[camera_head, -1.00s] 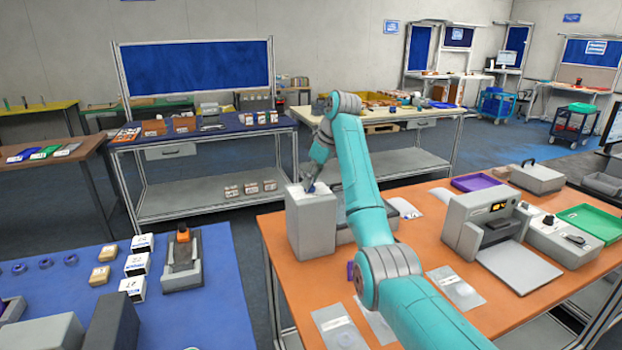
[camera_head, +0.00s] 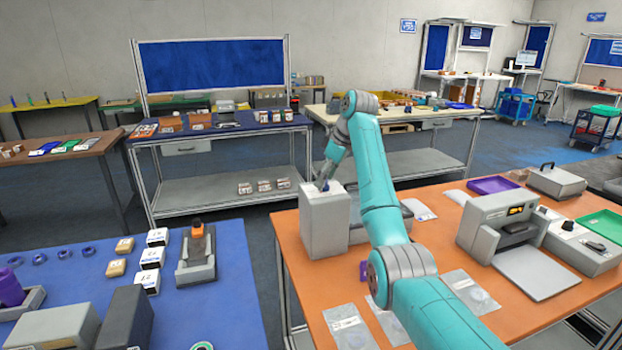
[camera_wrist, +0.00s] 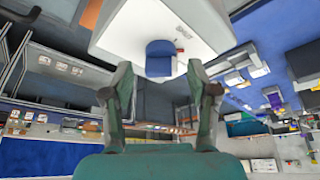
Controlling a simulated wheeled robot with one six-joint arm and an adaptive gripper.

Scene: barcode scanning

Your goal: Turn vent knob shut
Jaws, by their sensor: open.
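The blue vent knob (camera_wrist: 160,58) sticks out of a white panel with small red marks (camera_wrist: 190,20) in the wrist view. In the head view a small bit of blue, apparently the knob (camera_head: 325,186), shows at the top of a grey box (camera_head: 322,230) on the orange table. My gripper (camera_wrist: 162,72) is open, with one finger on each side of the knob in the picture. I cannot tell whether the fingers touch it. In the head view my gripper (camera_head: 328,176) is over the box top, small and partly unclear.
The orange table (camera_head: 290,232) also holds a grey machine (camera_head: 490,220), flat clear bags (camera_head: 347,325), a purple tray (camera_head: 492,185) and a green tray (camera_head: 603,225). A blue table (camera_head: 235,290) with white boxes stands at the left, across a floor gap.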

